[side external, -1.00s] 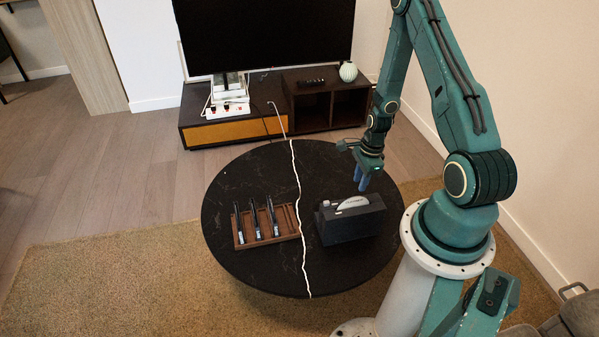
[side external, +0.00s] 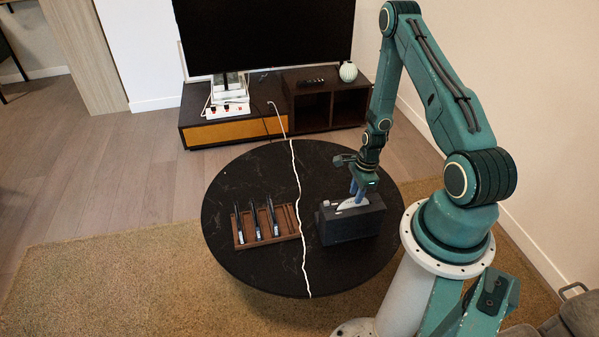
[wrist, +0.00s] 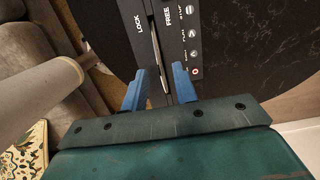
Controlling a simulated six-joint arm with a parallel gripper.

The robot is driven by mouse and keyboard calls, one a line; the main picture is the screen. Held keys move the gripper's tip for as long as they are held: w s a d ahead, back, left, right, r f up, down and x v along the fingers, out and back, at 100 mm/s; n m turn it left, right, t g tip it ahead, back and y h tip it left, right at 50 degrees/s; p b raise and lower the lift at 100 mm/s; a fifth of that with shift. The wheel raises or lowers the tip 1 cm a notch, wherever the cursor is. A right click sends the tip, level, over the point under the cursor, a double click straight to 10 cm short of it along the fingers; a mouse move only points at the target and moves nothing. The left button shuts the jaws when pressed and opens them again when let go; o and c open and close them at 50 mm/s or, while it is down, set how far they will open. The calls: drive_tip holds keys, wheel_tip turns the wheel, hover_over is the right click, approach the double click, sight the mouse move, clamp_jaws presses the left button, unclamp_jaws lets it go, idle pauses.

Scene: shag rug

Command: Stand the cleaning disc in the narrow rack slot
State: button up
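The cleaning disc (side external: 350,204) is pale and stands upright, its upper part showing above the slot of a black player box (side external: 350,223). In the wrist view the disc (wrist: 155,42) is a thin edge between the LOCK and FREE labels. My gripper (side external: 357,187) is just above the box, pointing down. Its blue fingers are apart in the wrist view (wrist: 161,72), either side of the disc's line; contact cannot be told. The brown wooden rack (side external: 246,243) lies left of the box. Dark upright items with pale labels (side external: 257,227) fill its left slots; narrow slots at its right look empty.
A white cord (side external: 297,185) runs across the round black table (side external: 235,185) between rack and box. A low cabinet (side external: 205,132) with a television stands behind. The back and front of the tabletop are mostly clear.

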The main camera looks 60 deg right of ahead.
drive_tip(key=shift+w+a+f, duration=0.1)
drive_tip(key=shift+a+f, duration=0.05)
drive_tip(key=shift+f, duration=1.7)
